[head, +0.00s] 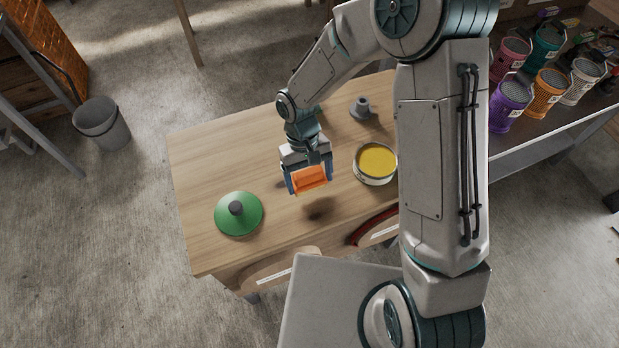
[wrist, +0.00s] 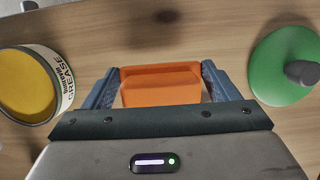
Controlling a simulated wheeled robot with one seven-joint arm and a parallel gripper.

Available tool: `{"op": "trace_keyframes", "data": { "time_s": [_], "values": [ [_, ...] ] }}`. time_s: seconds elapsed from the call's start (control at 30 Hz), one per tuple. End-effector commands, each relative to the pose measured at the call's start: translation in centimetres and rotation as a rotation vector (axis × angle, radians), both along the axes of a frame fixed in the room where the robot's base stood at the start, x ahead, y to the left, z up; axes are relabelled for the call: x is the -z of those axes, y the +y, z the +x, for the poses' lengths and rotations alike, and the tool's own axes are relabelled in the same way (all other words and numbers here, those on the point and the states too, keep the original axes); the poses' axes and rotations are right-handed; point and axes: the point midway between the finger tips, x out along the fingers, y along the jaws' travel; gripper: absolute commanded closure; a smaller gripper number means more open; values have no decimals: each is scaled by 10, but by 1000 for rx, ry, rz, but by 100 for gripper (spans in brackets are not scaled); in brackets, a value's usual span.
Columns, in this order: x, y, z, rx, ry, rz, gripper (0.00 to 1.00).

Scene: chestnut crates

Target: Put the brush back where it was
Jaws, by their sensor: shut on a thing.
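My gripper (head: 309,182) is shut on an orange block-like thing (head: 310,179), held by its two ends above the wooden table (head: 225,160). A dark shadow lies on the table below it, apart from the thing. In the wrist view the orange thing (wrist: 160,84) sits between the two blue-grey fingers, with a paler orange face toward the camera. No bristles show, so I cannot tell from its shape that it is the brush. No other brush is clearly visible on the table.
A green disc with a dark knob (head: 250,220) lies left of my gripper. An open grease tin with yellow contents (head: 376,161) stands right. A grey flanged piece (head: 361,112) stands behind. Labelled fronts and a red curved piece (head: 371,228) line the near edge. Coloured buckets (head: 510,95) stand right.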

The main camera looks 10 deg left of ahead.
Motion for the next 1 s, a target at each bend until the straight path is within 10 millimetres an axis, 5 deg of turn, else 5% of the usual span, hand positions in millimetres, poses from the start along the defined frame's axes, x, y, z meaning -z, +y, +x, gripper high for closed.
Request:
{"op": "trace_keyframes", "data": {
  "time_s": [0.37,0.4,0.47,0.77,1.0],
  "values": [
    [18,0,0,0,0,-1,37],
    [18,0,0,0,0,-1,16],
    [18,0,0,0,0,-1,0],
    [14,1,2,1,-3,0,0],
    [-22,7,13,1,-9,3,0]
  ]
}}
